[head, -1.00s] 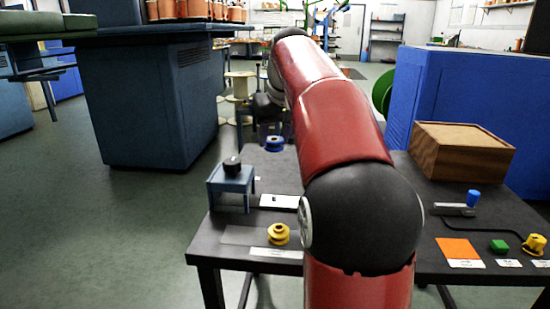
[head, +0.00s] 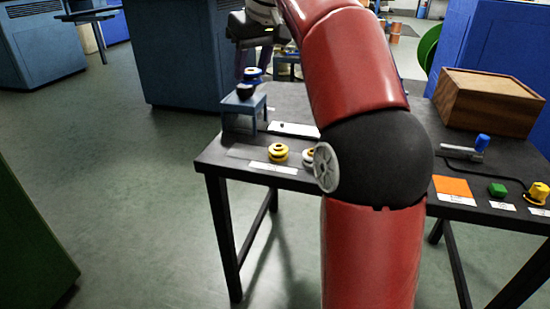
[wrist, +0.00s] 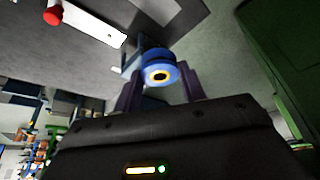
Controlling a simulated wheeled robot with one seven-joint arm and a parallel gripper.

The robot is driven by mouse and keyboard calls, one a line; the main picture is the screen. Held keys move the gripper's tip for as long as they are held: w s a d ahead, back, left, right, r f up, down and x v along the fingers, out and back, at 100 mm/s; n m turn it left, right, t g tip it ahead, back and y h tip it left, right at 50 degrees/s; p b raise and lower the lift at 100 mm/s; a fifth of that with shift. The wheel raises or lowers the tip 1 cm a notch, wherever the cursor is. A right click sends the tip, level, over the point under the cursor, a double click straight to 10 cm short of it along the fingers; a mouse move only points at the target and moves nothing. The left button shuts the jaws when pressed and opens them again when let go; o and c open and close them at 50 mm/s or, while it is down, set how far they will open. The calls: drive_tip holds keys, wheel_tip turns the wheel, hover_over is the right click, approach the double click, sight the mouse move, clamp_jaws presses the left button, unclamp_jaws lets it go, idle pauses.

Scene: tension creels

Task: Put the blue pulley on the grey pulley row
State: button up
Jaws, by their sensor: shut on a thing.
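The blue pulley (head: 252,75) has a yellowish hub and hangs below my gripper (head: 249,62), behind the small blue stand in the head view. The wrist view shows the pulley (wrist: 158,68) between the two dark fingers of my gripper (wrist: 158,82), which is shut on it. A yellow pulley (head: 278,152) and a pale grey pulley (head: 308,158) sit side by side at the table's near left edge, on or by a dark grey strip (head: 246,152) with a white label. My arm partly hides the grey pulley and whatever lies right of it.
A small blue stand (head: 243,104) with a black knob and a white plate (head: 293,129) stand behind the row. Floor left of the table is clear.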

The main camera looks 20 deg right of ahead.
sight(253, 152)
wheel_tip(253, 152, down, 18)
drive_tip(key=b, duration=0.5)
drive_tip(key=shift+w+r+b, duration=0.1)
drive_tip(key=shift+r+b, duration=0.05)
drive_tip(key=shift+b, duration=0.25)
drive_tip(key=shift+f, duration=0.2)
drive_tip(key=o, duration=1)
drive_tip(key=shift+c, duration=0.2)
drive_tip(key=shift+r, duration=0.5)
drive_tip(key=p+v, duration=0.3)
drive_tip(key=v, duration=0.8)
drive_tip(key=shift+r, duration=0.2)
drive_tip(key=shift+d, duration=0.1)
